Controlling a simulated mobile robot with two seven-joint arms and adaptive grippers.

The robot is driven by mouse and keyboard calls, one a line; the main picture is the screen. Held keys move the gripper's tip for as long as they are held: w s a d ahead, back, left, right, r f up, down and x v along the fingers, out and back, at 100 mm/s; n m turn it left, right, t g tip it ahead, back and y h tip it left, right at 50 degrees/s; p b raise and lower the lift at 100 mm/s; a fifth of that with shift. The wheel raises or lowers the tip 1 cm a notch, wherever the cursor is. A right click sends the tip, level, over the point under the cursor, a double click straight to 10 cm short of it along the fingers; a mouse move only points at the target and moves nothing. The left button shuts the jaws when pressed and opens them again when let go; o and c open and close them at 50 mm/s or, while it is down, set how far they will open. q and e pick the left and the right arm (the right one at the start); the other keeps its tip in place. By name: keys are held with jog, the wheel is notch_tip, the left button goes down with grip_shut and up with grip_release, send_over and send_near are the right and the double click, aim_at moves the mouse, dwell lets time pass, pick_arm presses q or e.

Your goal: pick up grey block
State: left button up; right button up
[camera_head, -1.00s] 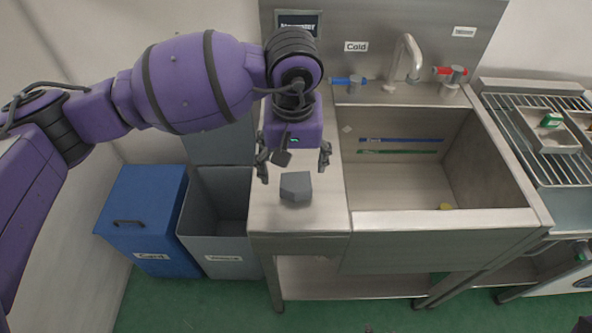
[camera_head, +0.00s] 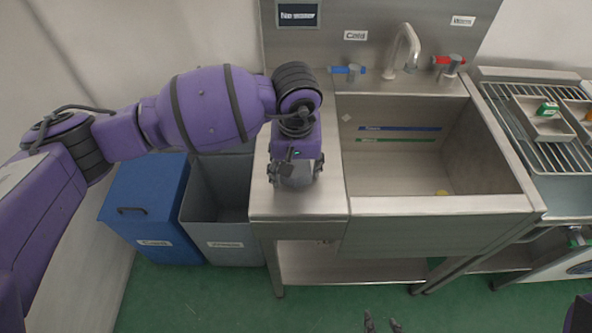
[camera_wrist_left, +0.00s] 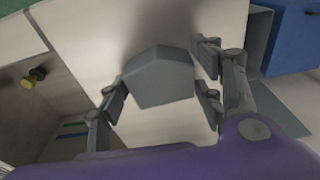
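The grey block (camera_head: 297,177) is on the steel counter left of the sink, largely hidden by my left gripper (camera_head: 294,176) in the head view. In the left wrist view the angular grey block (camera_wrist_left: 160,80) lies between the fingers of my left gripper (camera_wrist_left: 162,97). The fingers are spread on either side of it, very close on the left, with a narrow gap on the right. My right gripper (camera_head: 382,323) shows only its fingertips at the bottom edge of the head view, apart and with nothing seen between them.
The sink (camera_head: 440,205) with its tap (camera_head: 403,48) is right of the counter (camera_head: 290,206). A blue lidded bin (camera_head: 150,205) and an open grey bin (camera_head: 222,233) stand to the left. A rack (camera_head: 515,130) with trays is at the right. A small yellow thing (camera_head: 441,193) lies in the sink.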

pick_arm(q)
jog(key=shift+c, duration=1.7)
